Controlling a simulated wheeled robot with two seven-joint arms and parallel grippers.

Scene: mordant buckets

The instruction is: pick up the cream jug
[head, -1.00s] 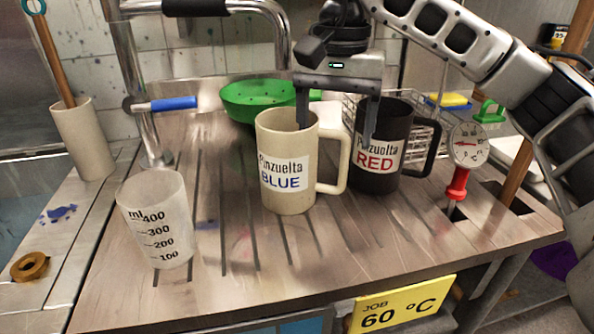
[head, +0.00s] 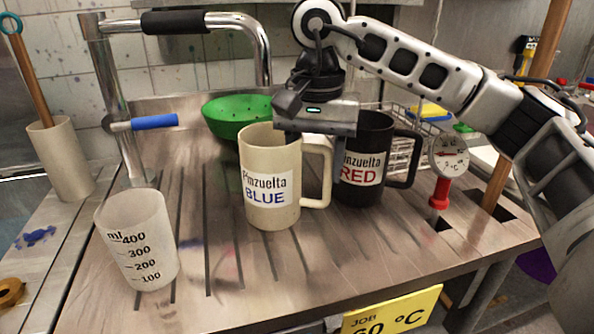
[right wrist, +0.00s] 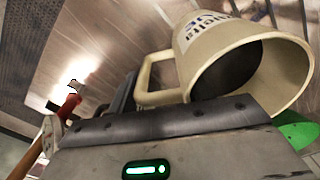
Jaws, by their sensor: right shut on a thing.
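My right gripper (head: 311,141) is low over the jug's rim and handle side, shut on the jug. Its fingertips are mostly hidden by the jug and its handle, so the exact grip spot is unclear. My left gripper is not in view.
The black jug (head: 358,170), labelled "RED", stands close behind to the right. A measuring beaker (head: 137,235) stands at the left front. A green colander (head: 225,112) is behind. A red-stemmed thermometer (head: 441,185) is at the right. The board's front middle is clear.

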